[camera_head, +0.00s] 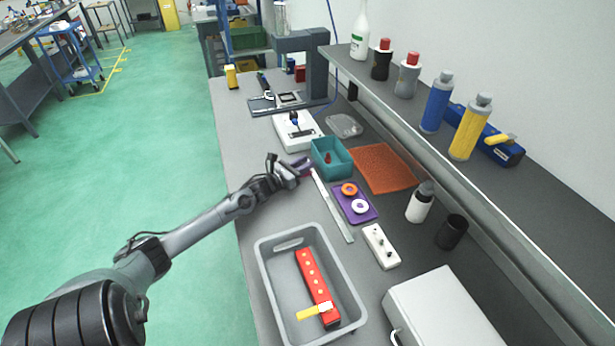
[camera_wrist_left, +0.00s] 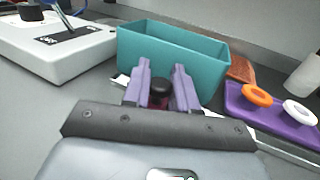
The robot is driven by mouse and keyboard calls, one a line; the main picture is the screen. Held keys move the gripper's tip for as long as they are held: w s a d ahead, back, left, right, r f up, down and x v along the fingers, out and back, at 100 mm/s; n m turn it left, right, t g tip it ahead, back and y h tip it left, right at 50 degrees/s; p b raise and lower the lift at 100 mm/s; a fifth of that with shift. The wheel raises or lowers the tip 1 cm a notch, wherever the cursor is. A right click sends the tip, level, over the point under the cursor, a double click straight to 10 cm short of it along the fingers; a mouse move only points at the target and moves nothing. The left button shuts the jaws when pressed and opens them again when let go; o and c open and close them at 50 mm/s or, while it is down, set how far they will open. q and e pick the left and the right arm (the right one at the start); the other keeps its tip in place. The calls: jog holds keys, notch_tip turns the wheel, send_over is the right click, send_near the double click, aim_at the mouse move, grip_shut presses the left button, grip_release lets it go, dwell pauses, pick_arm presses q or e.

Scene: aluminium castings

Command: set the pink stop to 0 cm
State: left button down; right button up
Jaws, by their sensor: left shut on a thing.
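A long pale ruler-like rail (camera_head: 333,208) lies on the grey bench, running from beside the teal bin down toward the grey tray. The pink stop (camera_wrist_left: 156,101) with a black knob on top is at the far end of the rail. In the wrist view it sits between the two purple fingers. My left gripper (camera_head: 305,166) is at that far end, shut on the stop. In the head view the fingers mostly hide the stop. The scale marks are too small to read. My right gripper does not show.
A teal bin (camera_head: 326,172) stands close beside my left gripper. A purple tray (camera_head: 364,214) with orange and white rings is right of the rail. A white scale (camera_head: 287,139) stands behind. A grey tray (camera_head: 262,262) holding a red block is nearer.

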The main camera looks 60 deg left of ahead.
pick_arm(q)
jog(key=a+b, duration=0.2)
jog(key=a, duration=0.1)
jog(key=w+a+b, duration=0.1)
jog(key=a, duration=0.1)
jog(key=shift+w+a+f+b, duration=0.1)
jog(key=shift+a+f+b, duration=0.1)
jog(key=shift+f+b, duration=0.1)
jog(key=shift+a, duration=0.35)
jog(key=shift+a+r+b, duration=0.1)
jog(key=shift+a+b, duration=0.1)
jog(key=shift+b, duration=0.15)
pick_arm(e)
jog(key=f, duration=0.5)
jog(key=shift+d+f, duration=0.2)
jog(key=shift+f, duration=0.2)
pick_arm(q)
jog(key=c, duration=1.4)
grip_release()
jog(key=o, duration=0.3)
jog(key=shift+o, duration=0.5)
jog(key=shift+w+a+r, duration=0.1)
jog(key=shift+a+r, duration=0.05)
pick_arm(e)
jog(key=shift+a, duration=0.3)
